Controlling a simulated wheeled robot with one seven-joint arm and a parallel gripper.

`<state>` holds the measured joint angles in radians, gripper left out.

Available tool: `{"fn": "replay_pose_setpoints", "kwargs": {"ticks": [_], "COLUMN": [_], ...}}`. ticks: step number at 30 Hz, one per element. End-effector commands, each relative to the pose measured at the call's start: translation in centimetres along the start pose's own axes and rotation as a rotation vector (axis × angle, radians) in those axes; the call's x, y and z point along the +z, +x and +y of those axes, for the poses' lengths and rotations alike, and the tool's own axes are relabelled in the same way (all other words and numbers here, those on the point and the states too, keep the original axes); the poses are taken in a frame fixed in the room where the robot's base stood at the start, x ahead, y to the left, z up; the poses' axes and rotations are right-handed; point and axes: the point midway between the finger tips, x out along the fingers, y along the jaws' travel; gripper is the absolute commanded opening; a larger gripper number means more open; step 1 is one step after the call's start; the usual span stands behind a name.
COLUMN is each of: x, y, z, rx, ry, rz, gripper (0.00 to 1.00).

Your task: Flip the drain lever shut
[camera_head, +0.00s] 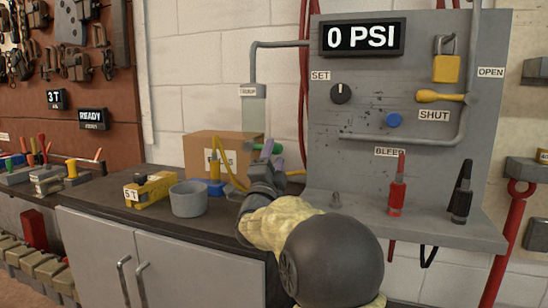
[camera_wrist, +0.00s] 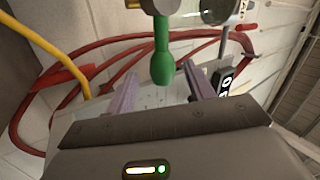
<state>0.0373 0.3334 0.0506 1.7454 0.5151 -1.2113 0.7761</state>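The drain lever appears to be the green handle (camera_wrist: 162,62) hanging from a brass fitting (camera_wrist: 150,3) in the wrist view. In the head view its green part (camera_head: 258,146) shows just below the clear vessel (camera_head: 254,112) on the grey pipe. My gripper (camera_wrist: 161,84) is open, with one lavender finger on each side of the handle's rounded lower end. A gap shows on both sides, and I see no clear contact. In the head view my gripper (camera_head: 267,151) reaches up in front of the box and partly hides the lever's surroundings.
The grey panel (camera_head: 370,70) stands to the right, with a yellow lever (camera_head: 440,97) by the SHUT label. A cardboard box (camera_head: 205,147), a yellow hose (camera_head: 228,167) and a grey cup (camera_head: 188,199) are close to my arm. Red hoses (camera_wrist: 30,95) run behind the handle.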

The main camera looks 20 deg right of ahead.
Motion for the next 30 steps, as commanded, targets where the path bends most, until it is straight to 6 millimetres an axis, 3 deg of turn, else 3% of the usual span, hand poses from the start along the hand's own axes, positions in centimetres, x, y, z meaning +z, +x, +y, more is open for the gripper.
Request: {"fn": "replay_pose_setpoints", "kwargs": {"ticks": [8, 14, 30], "x": [-0.1, -0.1, -0.1], "y": [-0.1, -1.7, -11.7], "z": [-0.2, -0.2, -0.1], "rx": [-0.004, -0.003, -0.002], "ry": [0.001, 0.002, 0.0], "rz": [0.003, 0.002, 0.0], "gripper": [0.53, 0.53, 0.53]}}
